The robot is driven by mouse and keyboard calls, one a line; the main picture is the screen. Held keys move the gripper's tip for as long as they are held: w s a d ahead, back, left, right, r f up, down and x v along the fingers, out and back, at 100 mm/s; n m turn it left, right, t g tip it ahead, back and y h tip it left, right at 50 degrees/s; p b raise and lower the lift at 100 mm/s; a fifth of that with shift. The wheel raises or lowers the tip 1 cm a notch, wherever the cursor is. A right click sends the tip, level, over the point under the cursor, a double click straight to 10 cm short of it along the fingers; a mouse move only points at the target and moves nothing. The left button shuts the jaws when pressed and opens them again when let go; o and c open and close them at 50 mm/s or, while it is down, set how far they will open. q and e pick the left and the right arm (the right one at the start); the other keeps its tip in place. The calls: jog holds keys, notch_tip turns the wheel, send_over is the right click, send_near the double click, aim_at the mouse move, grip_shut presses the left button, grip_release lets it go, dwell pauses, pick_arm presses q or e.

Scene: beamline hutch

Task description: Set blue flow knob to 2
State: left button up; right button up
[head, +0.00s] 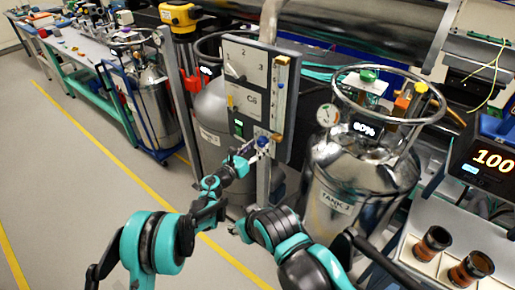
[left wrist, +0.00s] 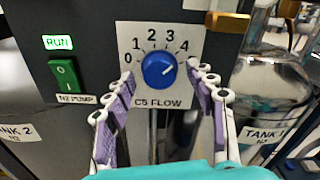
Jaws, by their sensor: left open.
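The blue flow knob (left wrist: 158,70) sits on a white plate marked 0 to 4 and "C5 FLOW". Its pale pointer mark is turned to the upper right, close to the 4. In the head view the knob (head: 262,141) is low on the grey panel. My left gripper (left wrist: 161,76) is open, with its purple-padded fingers spread to either side of the knob; contact is not visible. The left gripper (head: 252,150) also shows in the head view at the panel. My right arm is folded low in the head view; its jaws are not clear.
A green rocker switch (left wrist: 63,75) labelled N2 PUMP, under a lit RUN sign (left wrist: 58,42), is left of the dial. A brass-coloured part (left wrist: 228,20) juts out at upper right. Steel tank 1 (left wrist: 265,95) stands to the right. Open floor (head: 110,170) lies left in the head view.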

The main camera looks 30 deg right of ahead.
pick_arm(q)
jog(key=c, duration=1.2)
jog(key=shift+o, duration=0.2)
jog(key=n+b, duration=0.1)
jog(key=n, duration=0.4)
jog(key=shift+n, duration=0.3)
jog(key=n+b, duration=0.1)
jog(key=n, duration=0.5)
jog(key=shift+n, duration=0.3)
